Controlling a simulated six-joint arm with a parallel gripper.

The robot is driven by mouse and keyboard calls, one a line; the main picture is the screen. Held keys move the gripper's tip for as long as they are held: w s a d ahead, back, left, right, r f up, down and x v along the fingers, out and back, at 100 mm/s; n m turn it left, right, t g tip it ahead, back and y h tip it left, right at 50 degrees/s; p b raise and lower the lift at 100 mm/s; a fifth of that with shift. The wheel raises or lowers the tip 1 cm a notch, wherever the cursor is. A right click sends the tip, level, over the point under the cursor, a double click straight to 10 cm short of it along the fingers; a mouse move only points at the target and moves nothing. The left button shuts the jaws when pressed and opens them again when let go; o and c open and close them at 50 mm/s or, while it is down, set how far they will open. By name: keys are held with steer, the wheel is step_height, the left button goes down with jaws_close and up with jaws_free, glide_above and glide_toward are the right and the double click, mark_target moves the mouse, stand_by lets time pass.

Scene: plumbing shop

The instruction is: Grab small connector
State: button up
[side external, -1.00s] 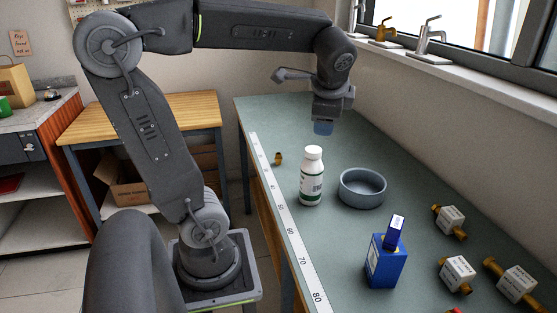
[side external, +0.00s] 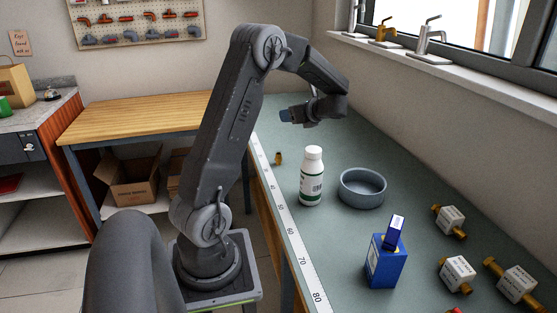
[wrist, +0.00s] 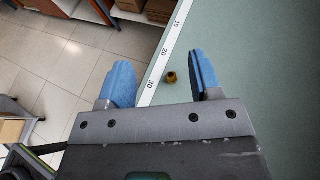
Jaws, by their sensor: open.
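The small connector (side external: 278,158), a little brass-coloured piece, lies on the green bench top near the ruler strip, left of the white bottle. My gripper (side external: 286,115) is above the bench, higher than the connector and toward the far end. Its blue fingers (wrist: 160,80) are wide apart with nothing between them.
A white bottle (side external: 312,177), a grey-blue bowl (side external: 362,188) and a blue box (side external: 386,262) stand on the bench. Several labelled brass fittings (side external: 449,221) lie at the right. The ruler strip (side external: 283,215) runs along the bench's left edge. The far bench top is clear.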

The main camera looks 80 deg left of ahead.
glide_toward(279, 154)
steer(key=x, duration=0.2)
steer(key=shift+s+a, duration=0.2)
steer(key=shift+a, duration=0.15)
steer(key=shift+s+a+f, duration=0.2)
steer(key=shift+a+f, duration=0.15)
steer(key=shift+f, duration=0.05)
steer(key=x, duration=0.6)
steer(key=shift+s+a+f, duration=0.1)
steer(key=shift+a, duration=0.2)
steer(key=shift+c, duration=0.4)
steer(key=c, duration=0.9)
